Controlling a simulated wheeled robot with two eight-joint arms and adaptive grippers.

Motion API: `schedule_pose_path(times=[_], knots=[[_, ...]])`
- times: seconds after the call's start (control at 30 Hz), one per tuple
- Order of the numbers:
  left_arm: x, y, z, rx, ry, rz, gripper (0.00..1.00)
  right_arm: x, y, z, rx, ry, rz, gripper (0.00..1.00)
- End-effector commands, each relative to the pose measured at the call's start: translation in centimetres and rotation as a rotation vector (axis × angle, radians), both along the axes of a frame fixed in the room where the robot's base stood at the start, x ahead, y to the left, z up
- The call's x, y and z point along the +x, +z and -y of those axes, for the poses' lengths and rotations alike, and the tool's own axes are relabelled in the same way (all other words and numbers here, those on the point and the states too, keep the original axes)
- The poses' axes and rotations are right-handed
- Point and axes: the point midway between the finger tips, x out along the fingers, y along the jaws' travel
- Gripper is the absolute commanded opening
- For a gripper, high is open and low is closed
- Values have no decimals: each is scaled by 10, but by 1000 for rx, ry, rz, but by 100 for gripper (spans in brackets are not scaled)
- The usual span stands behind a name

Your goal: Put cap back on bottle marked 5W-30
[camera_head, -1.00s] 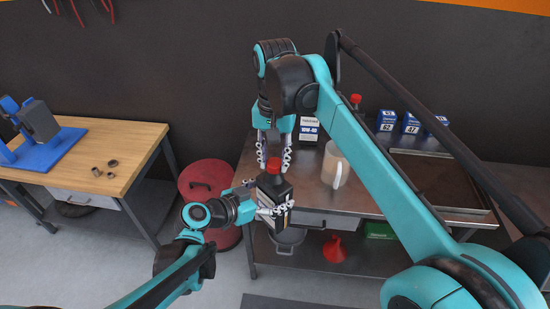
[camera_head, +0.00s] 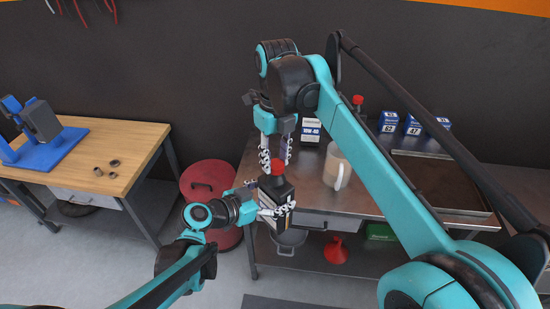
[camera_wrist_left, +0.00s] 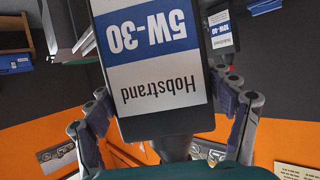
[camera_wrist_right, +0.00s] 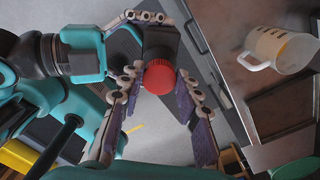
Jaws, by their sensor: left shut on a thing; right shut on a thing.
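The dark 5W-30 bottle (camera_head: 277,194) is upright, held at the front left edge of the metal bench. Its label (camera_wrist_left: 155,60) faces the left wrist camera, upside down there. My left gripper (camera_head: 275,211) is shut on the bottle's body. The red cap (camera_head: 278,168) sits at the top of the bottle; it also shows in the right wrist view (camera_wrist_right: 158,77). My right gripper (camera_head: 276,165) points down from above, with its fingers on either side of the cap and shut on it. The neck under the cap is hidden, so the seating cannot be told.
A 10W-40 bottle (camera_head: 311,131), a translucent jug (camera_head: 337,166) and blue boxes (camera_head: 412,125) stand on the metal bench (camera_head: 310,191). A shallow tray (camera_head: 440,182) lies at right. A red funnel (camera_head: 335,250) is on the lower shelf. A red drum (camera_head: 209,182) stands at left.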

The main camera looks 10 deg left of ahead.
Motion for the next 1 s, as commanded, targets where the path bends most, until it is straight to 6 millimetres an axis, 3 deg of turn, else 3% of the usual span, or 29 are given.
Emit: schedule_pose_path(times=[0.33,0.37,0.4,0.43,0.77,1.0], knots=[[-1,0,1,0,-2,0,1,1,0,0,1,-38,3,22],[-1,0,1,0,-2,0,1,1,0,0,1,-38,3,41],[-1,0,1,0,-2,0,1,1,0,0,1,-38,3,51],[-1,0,1,0,-2,0,1,1,0,0,0,-38,2,54],[0,0,0,0,-1,0,1,1,4,0,0,-37,1,54],[0,0,0,-1,0,1,1,1,35,0,0,-36,0,54]])
